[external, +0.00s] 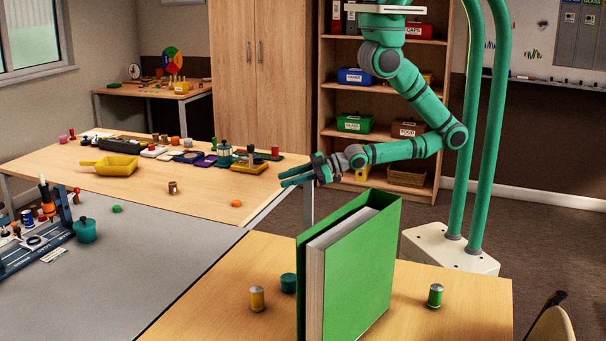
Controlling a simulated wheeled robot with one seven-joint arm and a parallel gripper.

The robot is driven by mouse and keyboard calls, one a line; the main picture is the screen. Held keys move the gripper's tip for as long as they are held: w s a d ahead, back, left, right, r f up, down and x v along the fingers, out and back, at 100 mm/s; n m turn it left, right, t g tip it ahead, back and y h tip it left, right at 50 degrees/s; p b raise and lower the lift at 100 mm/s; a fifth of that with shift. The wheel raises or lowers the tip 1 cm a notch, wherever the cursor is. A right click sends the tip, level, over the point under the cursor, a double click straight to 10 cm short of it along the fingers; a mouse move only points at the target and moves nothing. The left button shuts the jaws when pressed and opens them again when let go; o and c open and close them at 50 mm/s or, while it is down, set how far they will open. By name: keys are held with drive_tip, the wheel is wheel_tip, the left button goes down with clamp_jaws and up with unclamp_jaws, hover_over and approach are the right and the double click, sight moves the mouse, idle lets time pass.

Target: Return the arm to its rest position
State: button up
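My green arm (418,100) comes down from the top centre right, bends at the elbow and reaches left. My gripper (284,179) hangs in front of the right end of the far wooden table (205,198), pointing left. Its two green fingers show a little apart with nothing visible between them, so it looks open and empty. It touches no object that I can see.
A tall green binder (365,265) stands on the near table (420,315), close below my gripper. Near it are a yellow-banded cylinder (257,299), a teal cylinder (288,283) and a green-banded cylinder (435,295). A shelf (380,95) stands behind my arm.

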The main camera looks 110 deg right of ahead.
drive_tip(key=s+a+r+y, duration=0.3)
drive_tip(key=s+a+r, duration=0.2)
drive_tip(key=s+a, duration=0.6)
drive_tip(key=shift+a+m+t, duration=0.25)
drive_tip(key=shift+m+t, duration=0.05)
drive_tip(key=shift+t, duration=0.1)
